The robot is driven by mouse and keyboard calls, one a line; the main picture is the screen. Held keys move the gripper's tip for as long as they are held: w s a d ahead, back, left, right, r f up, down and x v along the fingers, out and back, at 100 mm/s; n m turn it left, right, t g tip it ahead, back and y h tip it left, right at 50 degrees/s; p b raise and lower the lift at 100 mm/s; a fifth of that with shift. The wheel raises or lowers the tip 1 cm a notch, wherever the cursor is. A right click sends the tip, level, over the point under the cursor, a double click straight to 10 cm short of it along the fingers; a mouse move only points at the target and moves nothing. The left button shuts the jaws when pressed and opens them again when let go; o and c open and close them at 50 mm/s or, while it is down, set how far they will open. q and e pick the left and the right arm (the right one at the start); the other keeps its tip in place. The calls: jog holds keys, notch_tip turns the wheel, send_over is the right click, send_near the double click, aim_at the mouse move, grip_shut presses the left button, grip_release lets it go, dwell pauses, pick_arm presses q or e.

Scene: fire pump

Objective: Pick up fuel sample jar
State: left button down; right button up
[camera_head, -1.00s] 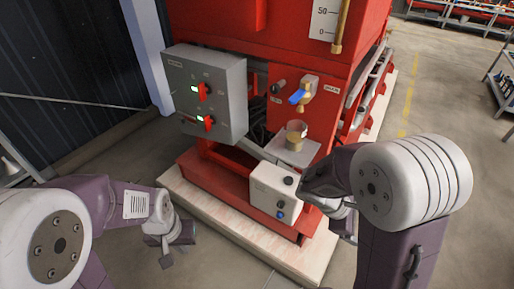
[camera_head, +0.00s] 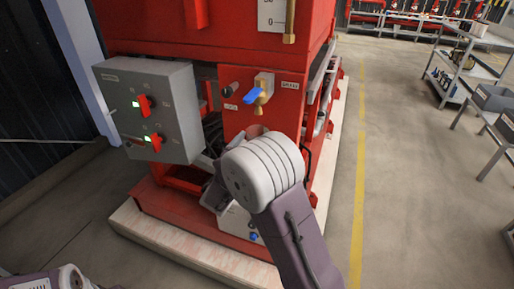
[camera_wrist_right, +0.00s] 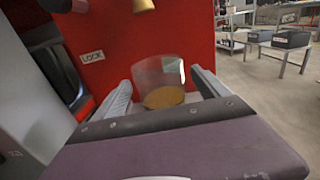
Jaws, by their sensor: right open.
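The fuel sample jar (camera_wrist_right: 160,72) is a clear cup with amber liquid at the bottom, upright in front of the red panel in the right wrist view. My right gripper (camera_wrist_right: 163,88) is open, with one finger on each side of the jar. I cannot tell whether either finger touches it. In the head view only the jar's upper part (camera_head: 254,130) shows below the blue-handled tap (camera_head: 256,97); my right arm hides the rest and the right fingertips. My left gripper is out of view.
A grey control box (camera_head: 150,110) with red switches stands left of the jar. A white box (camera_head: 235,222) sits low in front, partly behind my right arm. The red pump frame (camera_head: 165,205) rests on a pale plinth. The floor to the right is open, with shelves (camera_head: 470,60) beyond.

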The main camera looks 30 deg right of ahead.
aim_at(261, 132)
jog(key=x, duration=0.5)
jog(key=shift+r, duration=0.1)
jog(key=shift+s+a, duration=0.1)
jog(key=shift+s, duration=0.05)
grip_shut()
jog(key=shift+r, duration=0.15)
